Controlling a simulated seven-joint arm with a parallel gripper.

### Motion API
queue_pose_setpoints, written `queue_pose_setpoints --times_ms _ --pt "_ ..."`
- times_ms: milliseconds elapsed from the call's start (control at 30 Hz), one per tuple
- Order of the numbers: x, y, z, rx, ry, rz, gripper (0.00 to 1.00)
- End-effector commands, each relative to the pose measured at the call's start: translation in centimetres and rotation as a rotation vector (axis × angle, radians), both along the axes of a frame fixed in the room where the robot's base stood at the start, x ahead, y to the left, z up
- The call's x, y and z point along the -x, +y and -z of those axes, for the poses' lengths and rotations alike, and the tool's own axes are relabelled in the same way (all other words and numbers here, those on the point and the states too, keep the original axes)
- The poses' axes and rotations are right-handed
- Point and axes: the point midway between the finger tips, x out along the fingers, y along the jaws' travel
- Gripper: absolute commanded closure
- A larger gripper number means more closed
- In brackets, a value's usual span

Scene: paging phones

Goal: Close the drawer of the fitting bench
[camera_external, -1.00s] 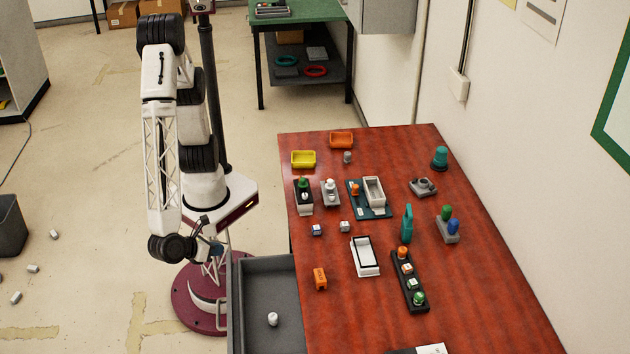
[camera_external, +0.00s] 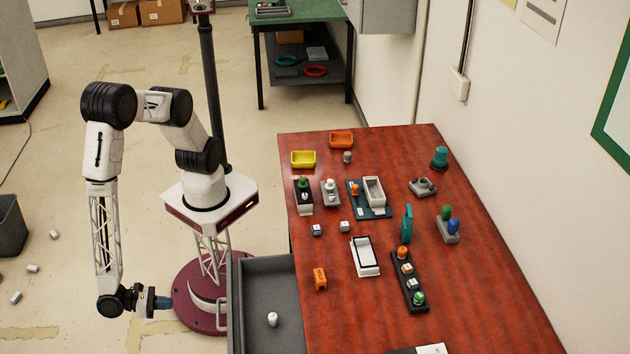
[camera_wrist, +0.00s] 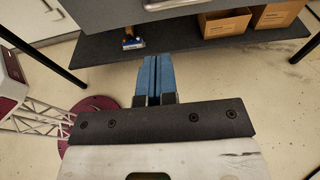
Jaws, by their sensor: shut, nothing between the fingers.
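The drawer (camera_external: 266,267) of the fitting bench is pulled out on the left side of the bench (camera_external: 330,325). It is a grey open tray with a small white piece (camera_external: 272,319) inside. My gripper (camera_external: 164,302) is left of the drawer, apart from it, and points right toward its outer wall. Its blue fingers are together and empty, also in the wrist view (camera_wrist: 155,80). In the wrist view a grey panel (camera_wrist: 120,12) with a pale handle (camera_wrist: 170,4) shows at the top, likely the drawer front.
On the bench top are a white tray (camera_external: 365,257), an orange piece (camera_external: 320,279) and a dark strip with several coloured parts (camera_external: 409,281). In the wrist view a dark shelf (camera_wrist: 190,42) with cardboard boxes (camera_wrist: 224,22) lies under the bench.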

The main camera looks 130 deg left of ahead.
Motion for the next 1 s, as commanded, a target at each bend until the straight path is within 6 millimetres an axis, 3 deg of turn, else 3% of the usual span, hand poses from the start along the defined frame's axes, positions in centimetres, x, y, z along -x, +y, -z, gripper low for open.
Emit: queue_pose_setpoints --times_ms 567,1000 --pt "-0.5 0.5 0.2 -0.001 0.000 0.001 1.00" --pt "-3.8 3.9 1.1 -0.002 0.000 -0.002 1.00"
